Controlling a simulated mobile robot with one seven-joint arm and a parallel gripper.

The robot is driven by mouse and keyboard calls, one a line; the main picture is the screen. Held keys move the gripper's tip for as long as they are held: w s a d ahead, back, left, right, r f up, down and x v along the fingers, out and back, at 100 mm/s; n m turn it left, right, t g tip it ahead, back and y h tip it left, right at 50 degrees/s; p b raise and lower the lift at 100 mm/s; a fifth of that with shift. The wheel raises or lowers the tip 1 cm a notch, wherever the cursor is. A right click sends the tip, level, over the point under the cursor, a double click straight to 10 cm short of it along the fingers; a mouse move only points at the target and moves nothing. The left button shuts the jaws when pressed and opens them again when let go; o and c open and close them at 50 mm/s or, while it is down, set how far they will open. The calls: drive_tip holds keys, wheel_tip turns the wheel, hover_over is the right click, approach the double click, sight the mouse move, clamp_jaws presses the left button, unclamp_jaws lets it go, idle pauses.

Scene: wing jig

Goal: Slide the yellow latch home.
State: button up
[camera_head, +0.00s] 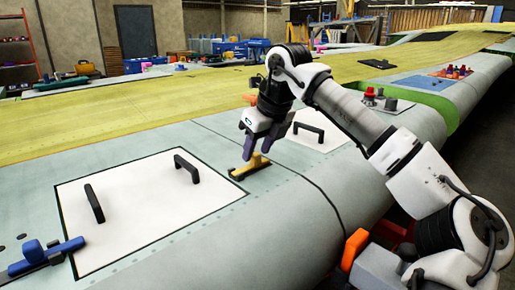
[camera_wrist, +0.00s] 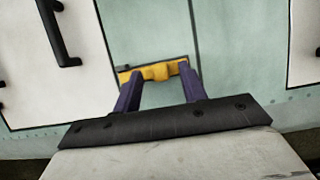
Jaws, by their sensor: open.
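The yellow latch (camera_head: 250,167) lies on the pale green wing skin, beside the right edge of a white panel (camera_head: 140,205) with two black handles. In the wrist view the latch (camera_wrist: 155,72) is a yellow bar with a raised middle block, on a dark base that shows at its left end. My gripper (camera_head: 256,153) points down over the latch. In the wrist view its two purple fingers (camera_wrist: 158,90) are apart, with the latch's raised block between and just beyond their tips. I cannot tell whether the fingers touch it.
A blue latch (camera_head: 48,256) sits at the panel's lower left corner. A second white panel (camera_head: 318,130) with a black handle lies right of the yellow latch, behind my arm. Red knobs (camera_head: 378,97) stand farther back. The skin around the yellow latch is mostly clear.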

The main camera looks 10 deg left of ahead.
sight(244, 170)
drive_tip(key=shift+w+a+f, duration=0.1)
drive_tip(key=shift+f, duration=0.25)
drive_tip(key=shift+c, duration=0.4)
clamp_jaws()
drive_tip(key=shift+s+a, duration=0.2)
drive_tip(key=shift+s, duration=0.15)
drive_tip(key=s+a, duration=0.1)
drive_tip(key=s, duration=0.1)
drive_tip(key=shift+s+a, duration=0.35)
drive_tip(key=shift+a, duration=0.05)
drive_tip(key=shift+f, duration=0.1)
